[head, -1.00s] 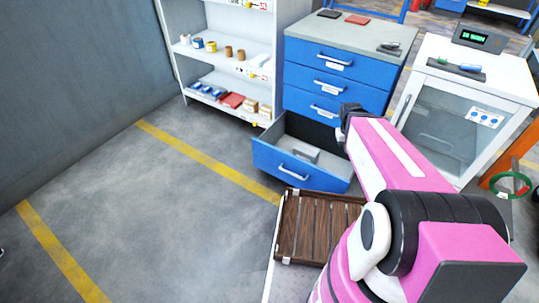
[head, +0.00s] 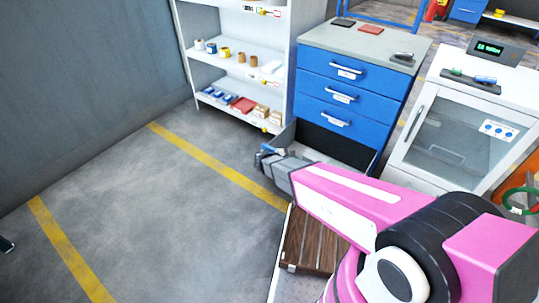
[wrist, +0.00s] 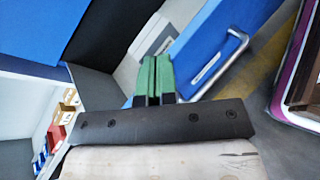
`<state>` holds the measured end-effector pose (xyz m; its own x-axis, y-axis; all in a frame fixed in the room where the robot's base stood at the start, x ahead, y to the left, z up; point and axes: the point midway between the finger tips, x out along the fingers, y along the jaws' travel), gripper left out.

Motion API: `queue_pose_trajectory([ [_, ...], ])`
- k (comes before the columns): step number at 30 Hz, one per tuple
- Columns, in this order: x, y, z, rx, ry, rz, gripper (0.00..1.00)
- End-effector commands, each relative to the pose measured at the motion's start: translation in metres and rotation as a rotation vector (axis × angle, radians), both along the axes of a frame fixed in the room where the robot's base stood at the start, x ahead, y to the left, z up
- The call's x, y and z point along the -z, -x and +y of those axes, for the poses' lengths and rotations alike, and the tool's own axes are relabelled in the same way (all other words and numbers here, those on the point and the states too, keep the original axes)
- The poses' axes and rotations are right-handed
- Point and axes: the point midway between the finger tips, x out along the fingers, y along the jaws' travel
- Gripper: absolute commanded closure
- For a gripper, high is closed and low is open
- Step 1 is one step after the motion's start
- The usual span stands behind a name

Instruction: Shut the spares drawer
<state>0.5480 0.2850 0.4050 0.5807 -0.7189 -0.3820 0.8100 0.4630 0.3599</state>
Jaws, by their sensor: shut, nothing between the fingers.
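The open bottom drawer (head: 340,151) sticks out from the blue drawer cabinet (head: 345,95). In the head view my arm covers most of its front. In the wrist view its blue front (wrist: 209,45) shows, with a silver bar handle (wrist: 232,57) and a pale label. A grey item (wrist: 158,38) lies inside. My gripper (head: 262,158) is at the drawer's left front corner in the head view. Its green fingers (wrist: 152,76) are together and empty, beside the front panel in the wrist view. I cannot tell whether they touch it.
The three drawers above are shut. A white shelf unit (head: 290,60) with small goods stands left of the cabinet. A white glass-doored cabinet (head: 455,135) stands to the right. Open floor with a yellow line (head: 215,162) lies to the left.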

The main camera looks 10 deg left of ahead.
Motion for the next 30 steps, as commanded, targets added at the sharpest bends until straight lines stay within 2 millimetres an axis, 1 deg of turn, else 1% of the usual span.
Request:
queue_pose_trajectory([
  [1,0.012,0.001,0.024,-0.067,0.058,0.001,1.00],
  [2,0.016,0.003,0.036,-0.106,0.095,0.001,1.00],
  [3,0.020,0.006,0.053,-0.160,0.143,-0.003,1.00],
  [5,0.029,0.012,0.077,-0.238,0.217,-0.009,1.00],
  [6,0.034,0.017,0.093,-0.287,0.264,-0.014,1.00],
  [9,0.046,0.030,0.130,-0.399,0.375,-0.031,1.00],
  [12,0.055,0.042,0.159,-0.483,0.463,-0.051,1.00],
  [15,0.061,0.052,0.177,-0.537,0.522,-0.066,1.00],
  [18,0.063,0.056,0.186,-0.563,0.551,-0.074,1.00],
  [22,0.063,0.052,0.185,-0.569,0.559,-0.076,1.00],
  [26,0.063,0.037,0.179,-0.568,0.557,-0.076,1.00],
  [30,0.064,0.014,0.169,-0.566,0.556,-0.075,1.00],
])
